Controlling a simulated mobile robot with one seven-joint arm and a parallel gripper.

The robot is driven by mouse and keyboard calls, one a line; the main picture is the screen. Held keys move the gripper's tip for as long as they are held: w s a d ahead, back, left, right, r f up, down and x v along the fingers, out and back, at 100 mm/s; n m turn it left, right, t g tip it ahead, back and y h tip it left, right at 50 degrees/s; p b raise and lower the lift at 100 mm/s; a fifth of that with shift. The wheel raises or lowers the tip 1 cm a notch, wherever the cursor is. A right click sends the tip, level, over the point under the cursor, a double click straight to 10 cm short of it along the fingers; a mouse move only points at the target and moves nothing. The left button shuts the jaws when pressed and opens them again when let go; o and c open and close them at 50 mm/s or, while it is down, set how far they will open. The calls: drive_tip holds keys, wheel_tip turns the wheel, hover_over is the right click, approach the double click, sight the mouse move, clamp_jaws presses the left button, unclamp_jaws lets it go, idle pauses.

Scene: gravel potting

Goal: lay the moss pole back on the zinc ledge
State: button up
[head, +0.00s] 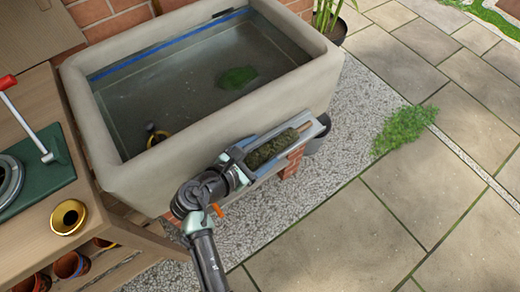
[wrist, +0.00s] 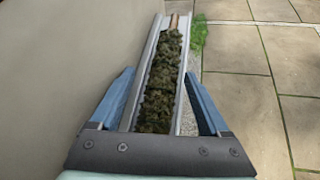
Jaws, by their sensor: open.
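The moss pole (head: 273,147) is a dark green-brown, shaggy rod. It lies along the zinc ledge (head: 318,124), a narrow grey metal channel on the front of the stone trough. In the wrist view the moss pole (wrist: 161,85) lies lengthwise in the ledge (wrist: 187,119), with a bare brown end at the far side. My gripper (head: 250,160) is at the near end of the ledge. In the wrist view its blue fingers (wrist: 160,100) stand apart, one on each side of the ledge and pole. The near end of the pole is hidden behind my gripper body.
The stone trough (head: 222,160) holds water, a green plant clump (head: 237,77) and a brass-rimmed thing (head: 157,138). A wooden bench (head: 95,218) with a brass pot (head: 68,217) stands at left. Paving (head: 400,195) on the right is open, apart from a green plant (head: 404,128).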

drive_tip(key=p+v, duration=0.3)
drive_tip(key=v, duration=1)
